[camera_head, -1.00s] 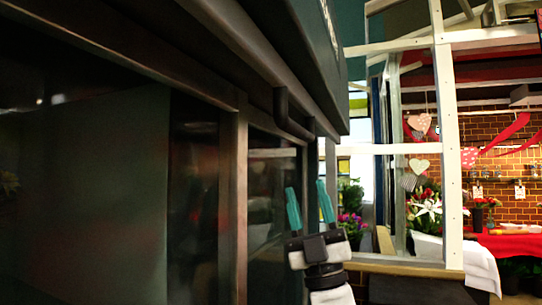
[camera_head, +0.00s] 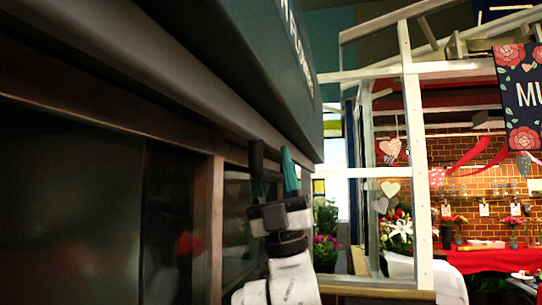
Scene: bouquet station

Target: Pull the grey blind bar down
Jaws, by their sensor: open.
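The grey blind bar (camera_head: 257,158) looks like a dark, bent handle below the lower edge of the long dark housing over the window. My gripper (camera_head: 272,166) points up at it from below, with its teal fingers apart. The right finger stands clear to the right of the bar's near end. The left finger is dark and partly hidden by the bar, so I cannot tell whether the two touch. The gripper is open and not closed on the bar.
The dark housing (camera_head: 200,60) with white lettering runs close along the upper left. Dark window panes (camera_head: 70,190) and a frame post (camera_head: 215,210) stand at the left. A white-framed structure (camera_head: 421,150) and flowers (camera_head: 326,248) stand at the right.

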